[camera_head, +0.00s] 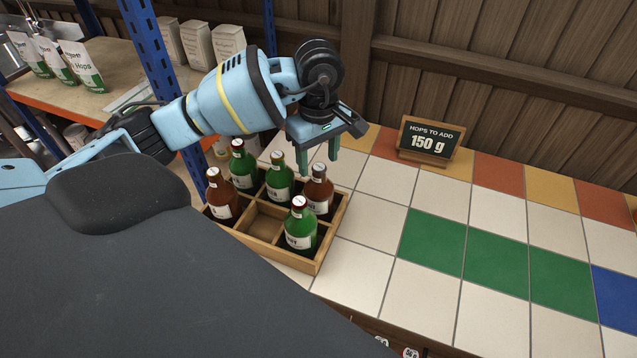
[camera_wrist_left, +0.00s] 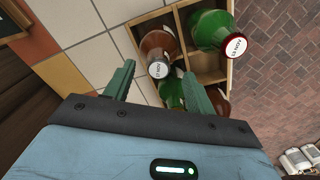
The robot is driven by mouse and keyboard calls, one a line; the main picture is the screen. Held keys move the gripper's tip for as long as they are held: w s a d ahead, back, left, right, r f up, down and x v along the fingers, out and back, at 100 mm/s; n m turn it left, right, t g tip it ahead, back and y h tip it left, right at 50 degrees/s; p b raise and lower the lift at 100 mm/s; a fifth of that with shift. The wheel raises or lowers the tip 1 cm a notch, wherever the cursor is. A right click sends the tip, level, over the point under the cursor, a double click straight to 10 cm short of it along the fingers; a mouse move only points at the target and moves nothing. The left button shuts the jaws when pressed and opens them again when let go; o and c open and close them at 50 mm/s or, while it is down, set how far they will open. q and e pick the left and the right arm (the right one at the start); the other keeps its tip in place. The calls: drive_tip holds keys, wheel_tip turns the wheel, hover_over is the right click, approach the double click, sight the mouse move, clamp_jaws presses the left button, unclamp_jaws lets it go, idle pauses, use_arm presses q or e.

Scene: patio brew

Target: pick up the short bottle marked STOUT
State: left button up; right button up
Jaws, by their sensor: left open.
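A wooden crate (camera_head: 318,262) on the tiled counter holds several bottles in its compartments. A brown bottle (camera_head: 318,192) stands in the right back compartment. A green bottle (camera_head: 300,230) stands in front of it. Two more green bottles (camera_head: 280,182) (camera_head: 242,166) and another brown bottle (camera_head: 221,200) stand further left. The labels are too small to read surely, so I cannot tell which is STOUT. My left gripper (camera_head: 320,158) is open and empty just above the right back brown bottle. In the left wrist view that brown bottle (camera_wrist_left: 156,44) shows just past the fingertips (camera_wrist_left: 158,70). My right gripper is out of view.
One crate compartment (camera_head: 264,222) is empty. A small sign (camera_head: 431,140) reading "HOPS TO ADD 150 g" stands right of the gripper, near the wooden wall. The coloured tiles (camera_head: 432,241) to the right are clear. A blue shelf post (camera_head: 155,50) stands behind my left arm.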

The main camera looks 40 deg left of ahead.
sight(319, 166)
use_arm(q)
drive_tip(key=shift+w+f, duration=0.1)
drive_tip(key=shift+f, duration=1.75)
clamp_jaws()
drive_tip(key=shift+r, duration=0.1)
